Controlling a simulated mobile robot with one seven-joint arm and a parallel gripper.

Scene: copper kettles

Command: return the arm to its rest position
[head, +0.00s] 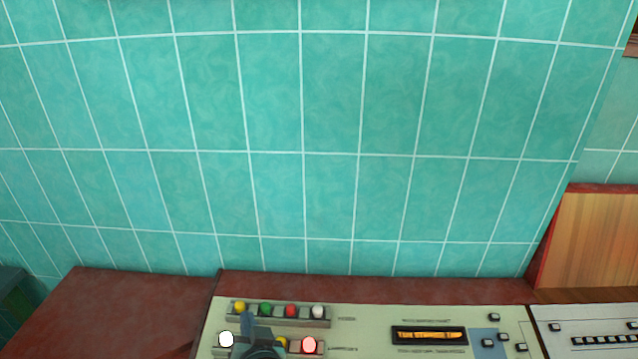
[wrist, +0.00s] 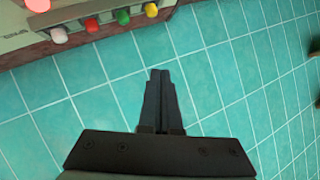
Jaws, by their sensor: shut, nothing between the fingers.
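My gripper (wrist: 160,73) is shut, with its two dark fingers together and nothing between them. In the wrist view it points at the teal tiles, apart from the buttons at the upper left. In the head view my gripper (head: 247,318) shows at the bottom edge as a dark shape in front of the control panel (head: 365,318). It hides part of the lower button row. Most of my arm is out of view.
The panel's upper row has yellow (head: 240,307), green (head: 265,310), red (head: 291,311) and white (head: 318,312) buttons. Below are bright white (head: 226,339) and pink-red (head: 309,345) ones. A teal tiled wall (head: 330,120) rises behind. A wooden box (head: 595,240) stands at right.

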